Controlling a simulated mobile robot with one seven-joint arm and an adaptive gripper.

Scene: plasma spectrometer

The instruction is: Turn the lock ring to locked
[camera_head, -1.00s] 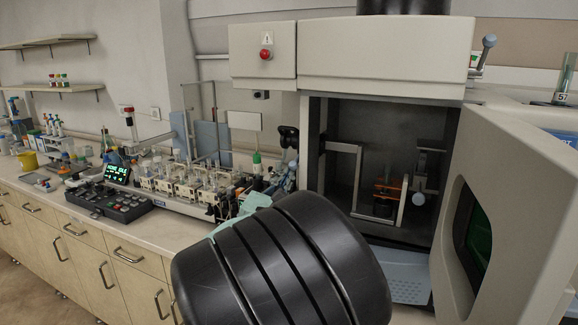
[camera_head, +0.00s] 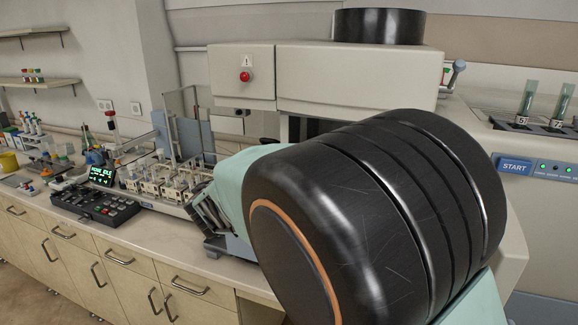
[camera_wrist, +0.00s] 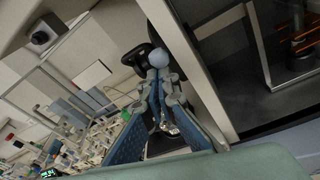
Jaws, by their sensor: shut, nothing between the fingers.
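In the wrist view my gripper (camera_wrist: 160,112) is shut and empty, its blue textured finger parts on either side of the lower middle. In the head view my gripper (camera_head: 208,216) is small and dark, beside the bench equipment and left of my large black arm link. A blue-grey ball-ended handle (camera_wrist: 159,57) shows just beyond it in the wrist view; I cannot tell whether they touch. The open chamber (camera_wrist: 275,95) is at the wrist view's right, with orange parts (camera_wrist: 297,40) inside. I cannot make out the lock ring for certain.
My arm hides most of the instrument front (camera_head: 355,75) in the head view. A rack of small vessels (camera_head: 165,177) and a control box (camera_head: 95,207) stand on the bench (camera_head: 150,230). A START panel (camera_head: 515,166) and tubes are at right.

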